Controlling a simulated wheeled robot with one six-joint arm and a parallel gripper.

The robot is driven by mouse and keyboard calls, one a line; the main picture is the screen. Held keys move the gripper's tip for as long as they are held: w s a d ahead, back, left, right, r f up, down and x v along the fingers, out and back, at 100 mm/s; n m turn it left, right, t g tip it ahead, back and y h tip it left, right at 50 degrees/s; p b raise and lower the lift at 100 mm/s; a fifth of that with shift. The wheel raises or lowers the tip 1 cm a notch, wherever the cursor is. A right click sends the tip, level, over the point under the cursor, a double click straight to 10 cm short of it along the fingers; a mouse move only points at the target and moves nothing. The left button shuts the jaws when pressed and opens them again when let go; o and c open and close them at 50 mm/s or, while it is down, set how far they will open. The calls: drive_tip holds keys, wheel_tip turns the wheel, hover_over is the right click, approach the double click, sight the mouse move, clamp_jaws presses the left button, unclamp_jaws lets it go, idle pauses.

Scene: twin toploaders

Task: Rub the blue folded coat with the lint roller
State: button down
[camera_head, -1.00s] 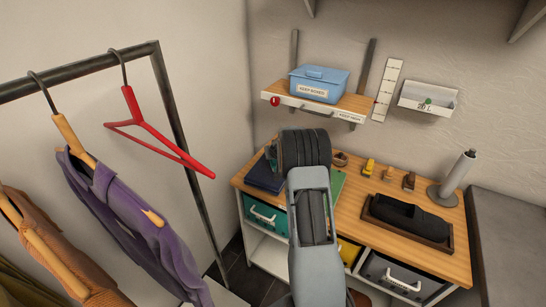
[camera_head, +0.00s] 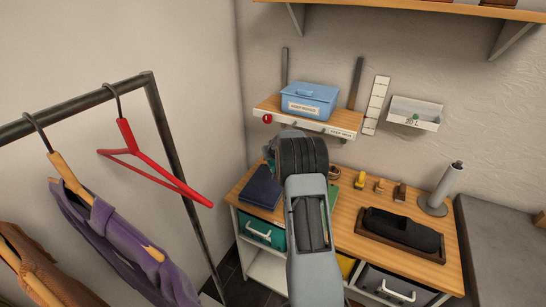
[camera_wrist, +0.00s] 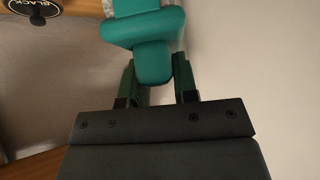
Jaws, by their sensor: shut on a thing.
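The blue folded coat (camera_head: 260,187) is a dark navy bundle lying at the left end of the wooden bench top. My gripper (camera_wrist: 155,80) is shut on a teal handle (camera_wrist: 153,62) in the wrist view. It looks like the lint roller's handle, with a whitish part just visible at the top edge.
A shelf (camera_head: 345,131) with a blue lidded box (camera_head: 310,101) hangs above the bench. A clothes rack (camera_head: 165,130) with a red hanger (camera_head: 150,160) stands left. A brown tray (camera_head: 402,240) with a black item and a grey cylinder (camera_head: 444,186) are on the right.

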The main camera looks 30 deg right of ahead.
drive_tip(key=shift+r+p, duration=0.55)
drive_tip(key=shift+r, duration=0.55)
